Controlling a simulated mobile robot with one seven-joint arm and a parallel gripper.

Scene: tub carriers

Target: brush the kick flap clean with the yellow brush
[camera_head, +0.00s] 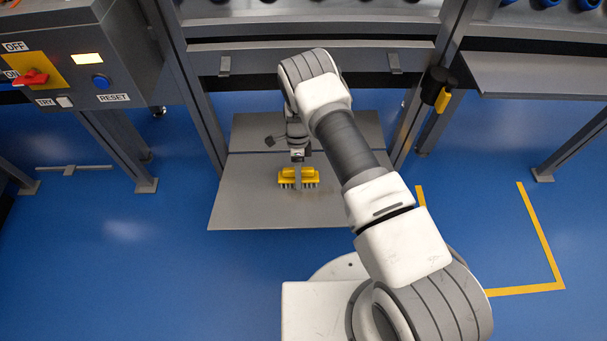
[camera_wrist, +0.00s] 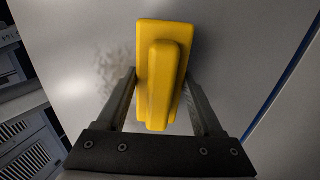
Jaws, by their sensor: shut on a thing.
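The yellow brush (camera_head: 310,175) is held over the grey kick flap (camera_head: 240,205), bristles down. I cannot tell for sure whether the bristles touch the flap. My gripper (camera_head: 298,168) is shut on the brush's raised grip. In the wrist view the brush (camera_wrist: 158,60) sits between the two fingers of my gripper (camera_wrist: 160,78). A dark, dusty smudge (camera_wrist: 112,72) shows on the flap in the wrist view, just left of the brush and partly behind the left finger. Whatever lies under the brush is hidden.
Grey frame posts (camera_head: 195,110) stand on both sides of the flap. A control box (camera_head: 85,70) with a red switch and blue button is at upper left. A black-and-yellow device (camera_head: 438,92) sits on the right post. Blue floor (camera_head: 120,250) is open around the flap.

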